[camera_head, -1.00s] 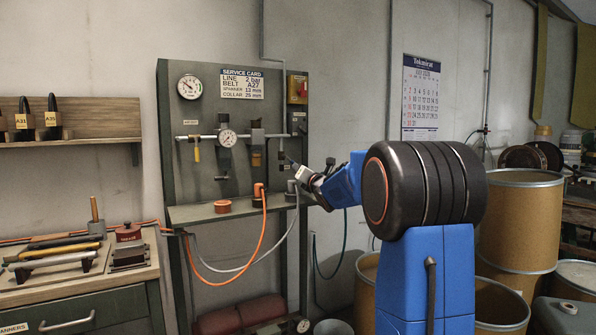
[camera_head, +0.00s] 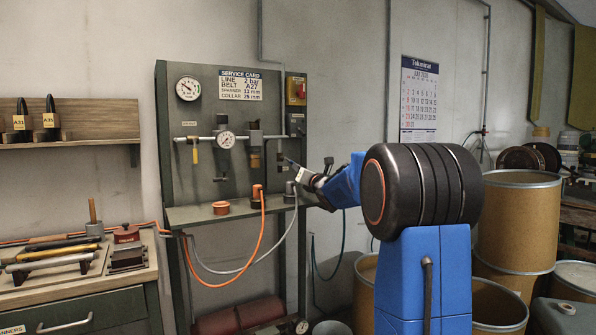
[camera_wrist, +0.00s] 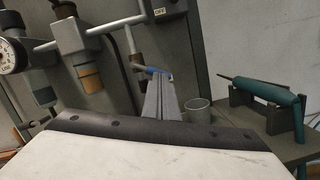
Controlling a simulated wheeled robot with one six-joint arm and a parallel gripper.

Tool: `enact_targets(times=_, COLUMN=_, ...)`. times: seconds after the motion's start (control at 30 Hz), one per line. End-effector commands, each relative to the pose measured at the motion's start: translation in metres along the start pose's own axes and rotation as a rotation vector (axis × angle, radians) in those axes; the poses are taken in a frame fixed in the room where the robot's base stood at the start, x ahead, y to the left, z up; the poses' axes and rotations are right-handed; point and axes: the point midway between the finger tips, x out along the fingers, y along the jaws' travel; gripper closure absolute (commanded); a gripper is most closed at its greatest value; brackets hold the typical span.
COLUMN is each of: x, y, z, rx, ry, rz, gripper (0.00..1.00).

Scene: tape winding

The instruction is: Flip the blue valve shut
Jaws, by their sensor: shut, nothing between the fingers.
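The blue valve lever (camera_wrist: 158,71) shows in the wrist view just beyond the tips of my gripper (camera_wrist: 162,80), beside a thin vertical pipe. My grey fingers are shut together with nothing between them. Their tips overlap the lever in the picture; I cannot tell whether they touch it. In the head view my gripper (camera_head: 291,164) is at the right part of the dark panel (camera_head: 175,119), near the right end of the pipe line. The lever is too small to read clearly there.
A round gauge (camera_head: 226,139), a yellow lever (camera_head: 195,153) and filter units sit along the pipe. An orange hose (camera_head: 262,232) and a grey hose hang below the shelf (camera_head: 190,214). In the wrist view a cup (camera_wrist: 198,109) and a teal tool (camera_wrist: 270,97) stand at right.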

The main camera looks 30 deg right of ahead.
Motion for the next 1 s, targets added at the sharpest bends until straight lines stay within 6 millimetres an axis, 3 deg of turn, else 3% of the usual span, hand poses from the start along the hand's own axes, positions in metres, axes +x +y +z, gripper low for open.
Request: enact_targets(times=1.0, x=0.0014, y=-0.0024, z=0.0061, rx=-0.135, ry=0.000, rz=0.028, gripper=1.00)
